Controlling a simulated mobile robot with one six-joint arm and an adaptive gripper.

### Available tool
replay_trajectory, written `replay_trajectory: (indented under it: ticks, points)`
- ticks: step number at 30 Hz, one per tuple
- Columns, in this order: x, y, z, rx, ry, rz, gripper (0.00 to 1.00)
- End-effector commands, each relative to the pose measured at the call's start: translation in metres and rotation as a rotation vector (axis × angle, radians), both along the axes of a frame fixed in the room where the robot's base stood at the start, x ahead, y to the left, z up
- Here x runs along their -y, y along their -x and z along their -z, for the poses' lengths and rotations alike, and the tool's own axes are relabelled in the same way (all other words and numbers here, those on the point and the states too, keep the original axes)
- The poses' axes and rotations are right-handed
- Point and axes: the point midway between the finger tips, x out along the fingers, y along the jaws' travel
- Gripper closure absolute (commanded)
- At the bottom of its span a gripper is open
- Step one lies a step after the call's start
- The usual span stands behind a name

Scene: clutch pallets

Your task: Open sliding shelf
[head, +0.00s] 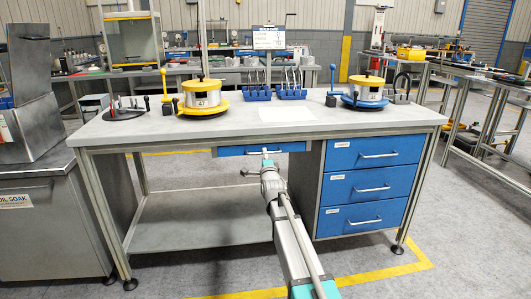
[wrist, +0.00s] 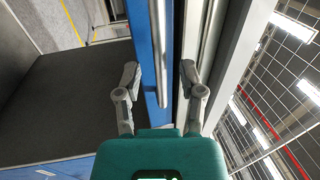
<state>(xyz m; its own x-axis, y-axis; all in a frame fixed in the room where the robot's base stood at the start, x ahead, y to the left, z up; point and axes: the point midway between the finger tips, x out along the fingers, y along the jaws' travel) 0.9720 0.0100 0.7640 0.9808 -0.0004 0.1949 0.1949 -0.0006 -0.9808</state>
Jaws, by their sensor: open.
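A shallow blue drawer (head: 232,151), the likely sliding shelf, sits under the workbench top and looks closed. Its front also shows as a blue strip in the wrist view (wrist: 143,38), with a silver bar handle (wrist: 171,55) along it. My gripper (wrist: 160,74) is open, its two fingers on either side of the drawer's front edge and handle. The handle lies between the fingers, and I cannot tell whether either finger touches it. In the head view my gripper (head: 265,158) is in front of the drawer and hides part of it.
The workbench top (head: 150,128) holds yellow and blue clutch fixtures and blue tool racks. A blue cabinet of three drawers (head: 367,170) stands right of the shallow drawer. A lower shelf (head: 190,222) lies below. A metal tank stands at left. The floor in front is clear.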

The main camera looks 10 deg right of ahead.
Motion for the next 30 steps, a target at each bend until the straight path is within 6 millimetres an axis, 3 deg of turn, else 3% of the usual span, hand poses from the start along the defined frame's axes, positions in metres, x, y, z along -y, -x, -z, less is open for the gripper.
replay_trajectory:
  ticks: [6, 18, 27, 30]
  points:
    - [0.0, -0.019, -0.004, 0.0, 0.0, 0.0, 0.49]
    - [0.0, -0.021, -0.004, 0.0, 0.0, 0.0, 0.49]
    - [0.0, -0.021, -0.004, 0.0, 0.0, 0.0, 1.0]
    - [0.0, -0.021, -0.004, 0.0, 0.0, 0.0, 1.0]
